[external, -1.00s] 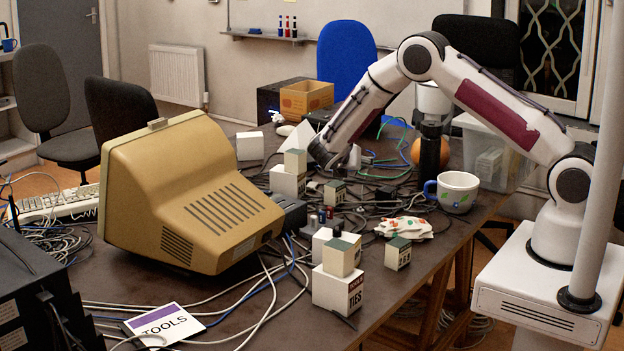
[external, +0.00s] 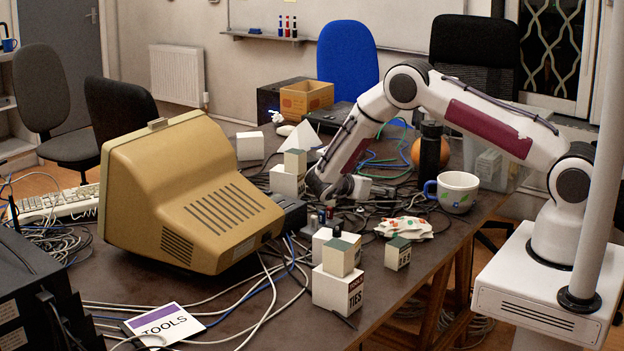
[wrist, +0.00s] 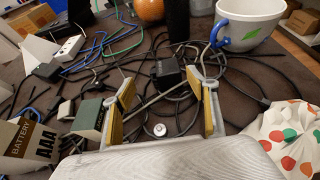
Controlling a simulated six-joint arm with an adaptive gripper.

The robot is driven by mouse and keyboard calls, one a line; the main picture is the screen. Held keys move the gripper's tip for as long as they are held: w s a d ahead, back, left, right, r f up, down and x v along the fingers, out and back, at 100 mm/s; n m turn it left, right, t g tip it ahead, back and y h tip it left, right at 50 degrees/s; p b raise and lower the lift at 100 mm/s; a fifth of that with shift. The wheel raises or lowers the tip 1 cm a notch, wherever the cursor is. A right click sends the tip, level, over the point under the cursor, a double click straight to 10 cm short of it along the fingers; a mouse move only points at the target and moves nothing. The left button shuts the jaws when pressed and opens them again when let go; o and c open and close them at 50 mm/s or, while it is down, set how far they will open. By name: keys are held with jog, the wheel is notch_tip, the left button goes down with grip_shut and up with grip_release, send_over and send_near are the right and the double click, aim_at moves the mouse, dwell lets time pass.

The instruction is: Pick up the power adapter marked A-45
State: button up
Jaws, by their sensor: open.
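My gripper (wrist: 160,92) is open in the wrist view, with its yellow-padded fingers apart and low over the cables. A black block-shaped adapter (wrist: 168,73) lies just beyond the gap between the fingertips. A second dark adapter-like block (wrist: 47,70) lies to the left among the cables. I cannot read A-45 on either of them. In the external view my gripper (external: 335,190) is low over the middle of the table, and the adapters cannot be made out clearly there.
A green-topped box (wrist: 88,118) and an AAA battery box (wrist: 28,148) stand left of the fingers. A mug (external: 452,191) and spotted crumpled paper (external: 404,228) lie to the right. A black bottle (external: 430,148) stands behind. Loose cables cover the table around the gripper.

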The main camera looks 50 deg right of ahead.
jog(key=shift+x, duration=1)
jog(key=shift+f, duration=0.1)
jog(key=shift+s, duration=0.1)
jog(key=shift+s+d+f, duration=0.15)
jog(key=shift+d+f, duration=0.4)
jog(key=shift+d, duration=0.3)
jog(key=shift+s+d+f, duration=0.2)
jog(key=shift+d+f, duration=0.35)
jog(key=shift+d, duration=0.25)
jog(key=shift+d+f, duration=0.25)
jog(key=shift+d, duration=0.3)
jog(key=c, duration=1.3)
